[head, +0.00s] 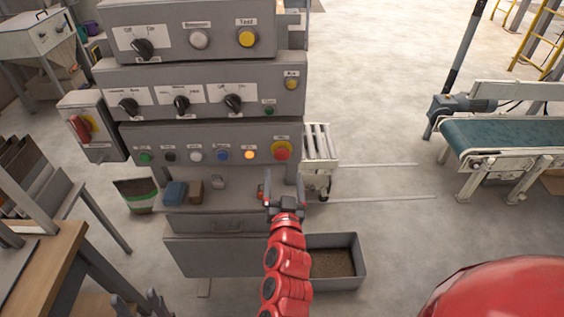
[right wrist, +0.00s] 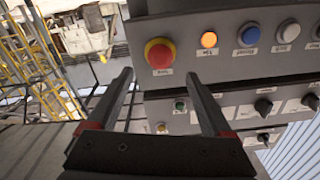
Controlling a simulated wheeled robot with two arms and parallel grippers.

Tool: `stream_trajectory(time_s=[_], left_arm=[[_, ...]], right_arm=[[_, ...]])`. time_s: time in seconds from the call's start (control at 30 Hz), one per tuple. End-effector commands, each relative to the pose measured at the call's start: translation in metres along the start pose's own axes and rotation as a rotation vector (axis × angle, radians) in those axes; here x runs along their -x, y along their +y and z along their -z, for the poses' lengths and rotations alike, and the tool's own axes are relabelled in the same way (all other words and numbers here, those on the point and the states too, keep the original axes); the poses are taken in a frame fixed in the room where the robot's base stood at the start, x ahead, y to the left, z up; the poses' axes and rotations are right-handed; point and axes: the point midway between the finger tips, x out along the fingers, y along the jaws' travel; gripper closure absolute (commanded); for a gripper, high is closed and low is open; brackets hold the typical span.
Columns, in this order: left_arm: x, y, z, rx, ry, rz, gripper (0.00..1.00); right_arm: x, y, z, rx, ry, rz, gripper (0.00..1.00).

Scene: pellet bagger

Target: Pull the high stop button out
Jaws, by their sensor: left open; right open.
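The red stop button (head: 281,151) with a yellow collar sits at the right end of the lowest button row on the grey control cabinet. In the right wrist view, which shows the panel upside down, the stop button (right wrist: 159,53) lies beyond the fingertips, roughly in line with the gap between them. My right gripper (head: 284,187) is open and empty, in front of and below the button in the head view. Its two fingers also show in the right wrist view (right wrist: 160,78), apart from the button. My left gripper (head: 138,303) is open at the bottom left, far from the panel.
A lit orange button (head: 249,154) and a blue button (head: 222,155) are beside the stop button. A red-handled switch (head: 80,127) is on the cabinet's left side. A shelf below holds a blue block (head: 175,193). A pellet bin (head: 357,264) stands low at right. A conveyor (head: 500,135) is farther right.

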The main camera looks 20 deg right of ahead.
Motion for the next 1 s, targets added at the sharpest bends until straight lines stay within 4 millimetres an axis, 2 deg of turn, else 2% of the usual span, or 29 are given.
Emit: stream_trajectory(time_s=[0.2, 0.43, 0.6, 0.87, 0.9, 1.0], left_arm=[[-0.001, 0.000, 0.000, 0.000, 0.000, 0.000, 0.45], [-0.003, 0.000, 0.001, 0.000, 0.000, 0.000, 0.45], [-0.004, 0.000, 0.001, 0.000, 0.000, 0.000, 0.45], [-0.004, 0.000, 0.001, 0.000, 0.000, 0.000, 0.45], [-0.004, 0.000, 0.001, 0.000, 0.000, 0.000, 0.45], [-0.004, 0.000, 0.001, 0.000, 0.000, 0.000, 0.45]], right_arm=[[-0.038, 0.000, 0.000, 0.000, -0.002, 0.000, 0.15], [-0.069, 0.000, 0.001, -0.002, -0.001, 0.000, 0.15], [-0.079, 0.000, 0.000, -0.001, -0.002, 0.000, 0.15], [-0.081, -0.001, -0.001, -0.001, -0.002, 0.001, 0.15], [-0.081, -0.001, -0.001, -0.001, -0.002, 0.001, 0.17], [-0.080, -0.001, -0.001, -0.001, -0.002, 0.001, 0.35]])
